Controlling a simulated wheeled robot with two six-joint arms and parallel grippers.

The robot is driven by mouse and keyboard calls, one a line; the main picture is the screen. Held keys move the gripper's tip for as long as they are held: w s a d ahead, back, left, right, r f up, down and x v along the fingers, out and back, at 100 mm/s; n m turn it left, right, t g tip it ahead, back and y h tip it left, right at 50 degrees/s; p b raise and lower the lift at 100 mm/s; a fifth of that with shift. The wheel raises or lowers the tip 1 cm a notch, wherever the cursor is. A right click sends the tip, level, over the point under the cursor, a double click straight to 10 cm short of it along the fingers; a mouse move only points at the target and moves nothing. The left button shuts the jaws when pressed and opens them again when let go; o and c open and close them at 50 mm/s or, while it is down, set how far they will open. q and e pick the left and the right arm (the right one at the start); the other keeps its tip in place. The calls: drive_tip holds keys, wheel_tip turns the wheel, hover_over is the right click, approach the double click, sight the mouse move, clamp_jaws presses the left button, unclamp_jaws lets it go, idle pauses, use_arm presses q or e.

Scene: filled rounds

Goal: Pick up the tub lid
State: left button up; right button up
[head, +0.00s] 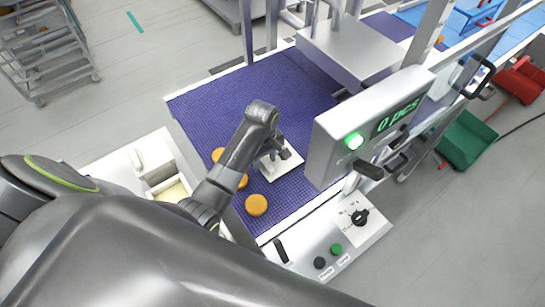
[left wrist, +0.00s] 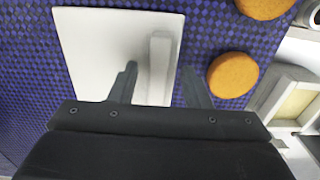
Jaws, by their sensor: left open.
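The tub lid is a white square plate (head: 291,163) with a raised bar handle, lying on the purple belt. In the left wrist view the lid (left wrist: 90,45) fills the upper left, its handle standing near its right edge. My left gripper (head: 276,155) is open over the lid, pointing down. In the left wrist view its fingers (left wrist: 159,68) appear on either side of the handle, with visible gaps. I cannot tell how far down they reach. In the head view the gripper and arm hide part of the lid. My right gripper is not in view.
Several orange-brown rounds (head: 256,205) lie on the purple belt (head: 215,108) near the lid. An open container with pale yellow contents (head: 176,191) is beside the belt on the left. A counter box (head: 370,120) reading "0 pcs" stands close on the right. The belt's far left is clear.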

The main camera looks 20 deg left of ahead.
use_arm(q)
drive_tip(key=shift+w+f, duration=0.1)
drive_tip(key=shift+f, duration=0.15)
drive_tip(key=c, duration=0.9)
clamp_jaws()
drive_tip(key=shift+r, duration=0.15)
